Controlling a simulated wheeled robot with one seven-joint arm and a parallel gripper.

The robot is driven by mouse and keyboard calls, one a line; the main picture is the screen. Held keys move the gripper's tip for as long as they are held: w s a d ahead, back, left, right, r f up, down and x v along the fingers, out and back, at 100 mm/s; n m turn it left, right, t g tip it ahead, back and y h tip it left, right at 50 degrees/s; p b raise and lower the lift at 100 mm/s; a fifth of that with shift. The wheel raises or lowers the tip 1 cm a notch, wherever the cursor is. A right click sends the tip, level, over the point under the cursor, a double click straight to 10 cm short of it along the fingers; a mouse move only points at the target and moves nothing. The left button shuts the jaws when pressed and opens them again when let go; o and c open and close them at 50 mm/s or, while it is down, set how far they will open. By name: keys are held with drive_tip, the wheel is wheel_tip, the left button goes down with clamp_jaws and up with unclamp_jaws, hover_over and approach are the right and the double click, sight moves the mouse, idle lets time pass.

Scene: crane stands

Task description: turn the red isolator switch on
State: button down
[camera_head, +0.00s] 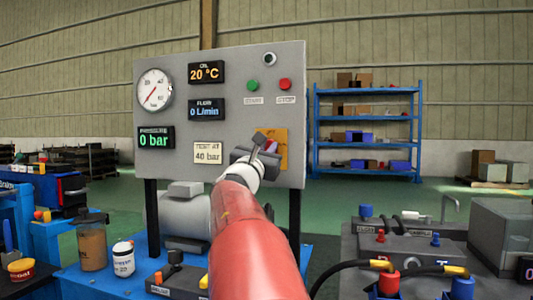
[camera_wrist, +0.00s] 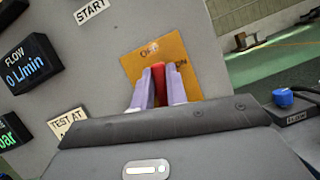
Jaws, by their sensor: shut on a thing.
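The red isolator switch handle (camera_wrist: 159,80) sits on a yellow-orange plate (camera_wrist: 137,70) on the grey panel. In the wrist view the plate has an OFF label near its top and an ON label at its right. The handle's upper end lies just below OFF, with ON to its right. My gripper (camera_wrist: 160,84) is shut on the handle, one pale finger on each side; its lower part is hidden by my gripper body. In the head view the plate (camera_head: 283,140) shows behind my gripper (camera_head: 259,147), which covers most of the switch.
The panel (camera_head: 225,70) carries a gauge (camera_head: 155,90), displays, a green START button (camera_head: 253,86) and a red STOP button (camera_head: 285,84) above the switch. A bench with hoses (camera_head: 340,268) stands at the lower right. Blue shelves (camera_head: 367,126) stand behind.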

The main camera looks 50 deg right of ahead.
drive_tip(key=m+g, duration=0.2)
drive_tip(key=m, duration=0.2)
drive_tip(key=m+g+b, duration=0.1)
drive_tip(key=m+g, duration=0.1)
drive_tip(key=m, duration=0.3)
drive_tip(key=m+g+y, duration=0.1)
drive_tip(key=m+g, duration=0.1)
drive_tip(key=m, duration=0.3)
drive_tip(key=shift+s+d+f, duration=0.15)
drive_tip(key=shift+s+f, duration=0.15)
drive_tip(key=shift+f+m+g+y, duration=0.2)
drive_tip(key=shift+m+y, duration=0.25)
drive_tip(key=shift+m, duration=0.75)
drive_tip(key=shift+f+m+g+y, duration=0.15)
drive_tip(key=shift+m+y, duration=0.3)
drive_tip(key=shift+m, duration=0.75)
drive_tip(key=c, duration=1.4)
unclamp_jaws()
drive_tip(key=shift+s+r, duration=0.1)
